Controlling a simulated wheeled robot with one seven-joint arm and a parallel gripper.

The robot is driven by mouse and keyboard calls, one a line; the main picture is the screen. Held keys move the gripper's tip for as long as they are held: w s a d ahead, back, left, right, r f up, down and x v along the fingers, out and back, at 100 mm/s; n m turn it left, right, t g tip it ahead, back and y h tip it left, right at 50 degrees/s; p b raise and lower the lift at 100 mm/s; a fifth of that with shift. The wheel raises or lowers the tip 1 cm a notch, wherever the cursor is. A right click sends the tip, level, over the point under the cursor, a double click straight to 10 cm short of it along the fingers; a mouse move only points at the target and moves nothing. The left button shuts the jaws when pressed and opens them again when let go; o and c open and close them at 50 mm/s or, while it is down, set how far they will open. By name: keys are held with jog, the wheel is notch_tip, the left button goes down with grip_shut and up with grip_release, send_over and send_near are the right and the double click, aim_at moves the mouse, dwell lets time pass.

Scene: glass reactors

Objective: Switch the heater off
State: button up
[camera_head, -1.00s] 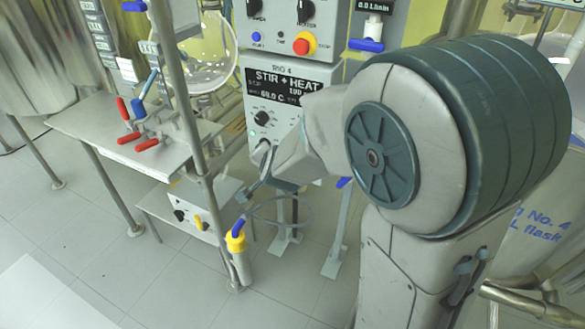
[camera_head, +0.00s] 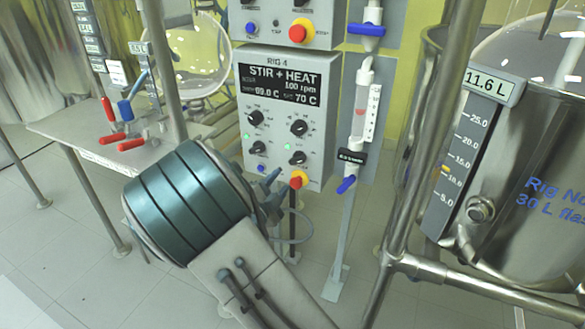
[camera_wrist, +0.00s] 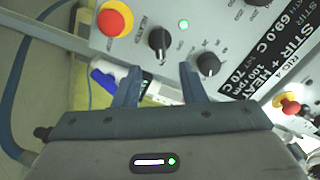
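The stir-and-heat control box (camera_head: 315,75) of rig 4 is in the middle of the head view. Its display (camera_head: 280,84) reads STIR + HEAT, 100 rpm, 69.0 C and 70 C. A lower right knob (camera_head: 298,158) has a lit green lamp (camera_head: 287,147) beside it. In the wrist view this knob (camera_wrist: 159,42) is beyond the gap between my fingers, and the lamp (camera_wrist: 183,25) is lit. The upper right knob (camera_wrist: 208,65) is near one fingertip. My gripper (camera_wrist: 160,78) is open and empty, close in front of the panel. Knob labels are too small to read surely.
A red stop button (camera_wrist: 113,18) on yellow is close to the knob. A blue-handled glass column (camera_head: 361,100) hangs right of the box. A steel vessel (camera_head: 530,200) and frame posts stand further right. A bench (camera_head: 75,140) with red-handled valves is left.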

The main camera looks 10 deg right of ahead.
aim_at(295, 162)
jog(key=b+x, duration=0.1)
jog(key=x, duration=0.8)
jog(key=shift+w+d, duration=0.15)
jog(key=shift+w, duration=0.15)
grip_shut()
